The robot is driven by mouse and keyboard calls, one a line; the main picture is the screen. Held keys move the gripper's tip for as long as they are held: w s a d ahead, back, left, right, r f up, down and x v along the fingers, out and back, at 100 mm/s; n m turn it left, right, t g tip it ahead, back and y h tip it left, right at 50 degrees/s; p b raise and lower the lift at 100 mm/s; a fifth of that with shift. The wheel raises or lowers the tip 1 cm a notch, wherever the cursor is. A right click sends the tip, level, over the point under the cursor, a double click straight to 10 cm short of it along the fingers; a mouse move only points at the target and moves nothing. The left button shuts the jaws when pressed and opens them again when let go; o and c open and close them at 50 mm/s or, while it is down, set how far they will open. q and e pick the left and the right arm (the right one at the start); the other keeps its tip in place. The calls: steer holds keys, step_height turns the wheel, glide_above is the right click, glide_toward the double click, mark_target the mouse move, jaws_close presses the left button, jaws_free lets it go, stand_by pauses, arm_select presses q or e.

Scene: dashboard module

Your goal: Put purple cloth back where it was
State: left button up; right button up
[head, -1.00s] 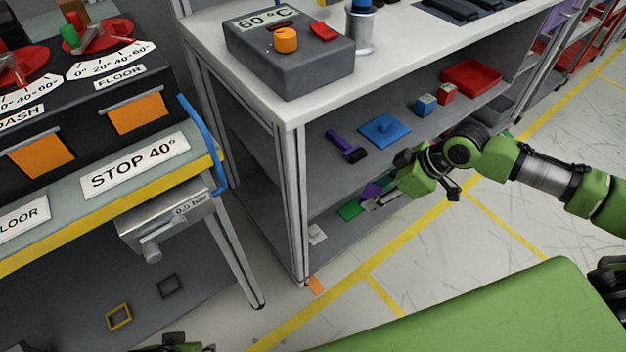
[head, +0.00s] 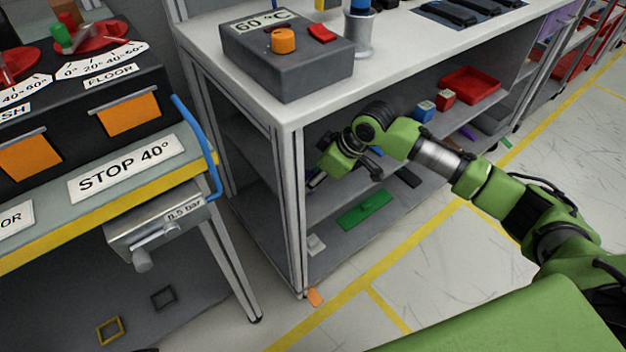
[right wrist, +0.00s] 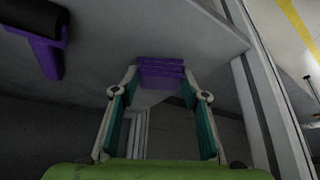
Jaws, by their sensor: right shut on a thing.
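The purple cloth (right wrist: 161,72) is a small folded stack held between the fingertips of my right gripper (right wrist: 160,88) in the right wrist view. It shows against a grey shelf surface; I cannot tell whether it touches it. In the head view my right gripper (head: 318,178) reaches into the left end of the workbench's shelves, near the front left post. The cloth is mostly hidden there by the gripper. My left gripper is not in view.
A purple-handled roller (right wrist: 45,40) lies on the grey surface near the gripper. A green cloth (head: 363,210) lies on the lower shelf (head: 335,240). Blue and red blocks and a red tray (head: 470,84) stand farther right on the upper shelf. The bench post (head: 292,210) is close by.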

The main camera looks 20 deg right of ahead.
steer(key=shift+d+f, duration=0.15)
steer(key=o, duration=1.1)
steer(key=shift+s+d+r, duration=0.1)
steer(key=shift+r, duration=0.2)
steer(key=p+v, duration=0.1)
steer(key=v, duration=0.2)
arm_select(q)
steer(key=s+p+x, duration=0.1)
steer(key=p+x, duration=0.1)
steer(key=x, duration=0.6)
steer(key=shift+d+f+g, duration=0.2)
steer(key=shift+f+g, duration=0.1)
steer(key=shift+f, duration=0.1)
arm_select(e)
steer(key=shift+v, duration=4.2)
